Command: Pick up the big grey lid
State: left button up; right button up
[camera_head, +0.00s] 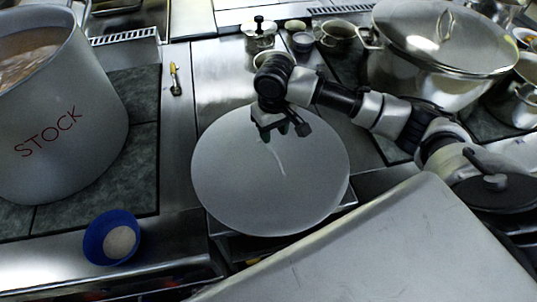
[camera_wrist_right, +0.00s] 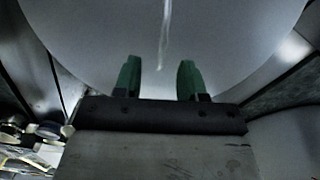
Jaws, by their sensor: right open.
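The big grey lid (camera_head: 240,185) is a wide round disc lying flat on the steel counter in the middle of the head view. A thin pale handle (camera_head: 278,158) stands near its centre. My right gripper (camera_head: 283,137) is above the lid, by the far end of the handle. In the right wrist view the lid (camera_wrist_right: 100,50) fills the upper part, and the handle (camera_wrist_right: 165,35) lies ahead of the open, empty fingers (camera_wrist_right: 160,80), in line with the gap between them. My left gripper is not in view.
A large grey pot marked STOCK (camera_head: 70,110) stands at the left. A blue bowl (camera_head: 111,237) is at the front left. A lidded steel pot (camera_head: 440,50) and small pots stand at the back right. A large pale panel (camera_head: 390,250) covers the lower right.

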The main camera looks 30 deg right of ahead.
aim_at(270, 148)
jog(key=f, duration=0.2)
jog(key=f+p, duration=0.1)
jog(key=f, duration=0.5)
jog(key=shift+w+a+f, duration=0.25)
grip_shut()
jog(key=shift+r, duration=0.1)
